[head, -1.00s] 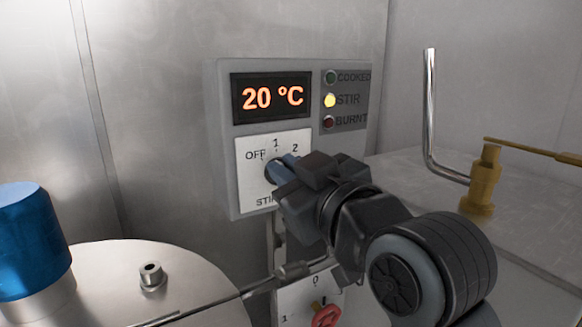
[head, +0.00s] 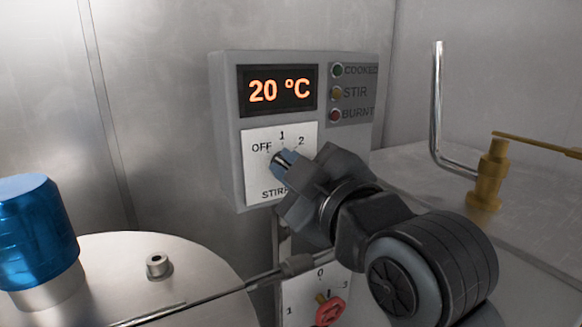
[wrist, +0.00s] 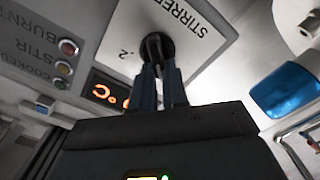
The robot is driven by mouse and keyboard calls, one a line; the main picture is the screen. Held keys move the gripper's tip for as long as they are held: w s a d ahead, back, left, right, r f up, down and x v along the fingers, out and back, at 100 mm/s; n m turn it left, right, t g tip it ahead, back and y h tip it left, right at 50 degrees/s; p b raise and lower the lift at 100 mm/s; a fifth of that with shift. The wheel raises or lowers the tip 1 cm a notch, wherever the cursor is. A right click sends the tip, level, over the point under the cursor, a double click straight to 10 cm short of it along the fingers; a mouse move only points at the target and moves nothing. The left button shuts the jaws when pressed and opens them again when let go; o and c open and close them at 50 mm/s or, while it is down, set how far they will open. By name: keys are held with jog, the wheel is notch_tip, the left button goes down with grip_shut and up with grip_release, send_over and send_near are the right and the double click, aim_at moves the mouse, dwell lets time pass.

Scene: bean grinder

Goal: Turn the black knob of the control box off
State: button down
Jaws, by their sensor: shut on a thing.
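The grey control box (head: 227,150) is fixed at the back wall, with a lit display reading 20 °C. Its white stirrer dial plate (head: 255,175) carries the marks OFF, 1 and 2. My gripper (head: 284,161) reaches in from the lower right, and its blue-grey fingers are shut on the black knob. In the wrist view the fingers (wrist: 160,75) meet the round black knob (wrist: 166,45) from either side. My fingers hide most of the knob in the head view, so I cannot tell exactly which mark it points to.
The COOKED, STIR and BURNT lamps (head: 337,93) look unlit. Below is a second plate with a red knob (head: 330,311). A metal rod (head: 215,297) crosses low. A steel lid with a blue cap (head: 38,230) stands left, a brass valve with a pipe (head: 490,178) right.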

jog(key=c, duration=1.1)
grip_release()
jog(key=shift+c, duration=0.2)
jog(key=p+v, duration=0.1)
jog(key=v, duration=0.6)
jog(key=shift+s, duration=0.4)
jog(key=shift+d, duration=0.15)
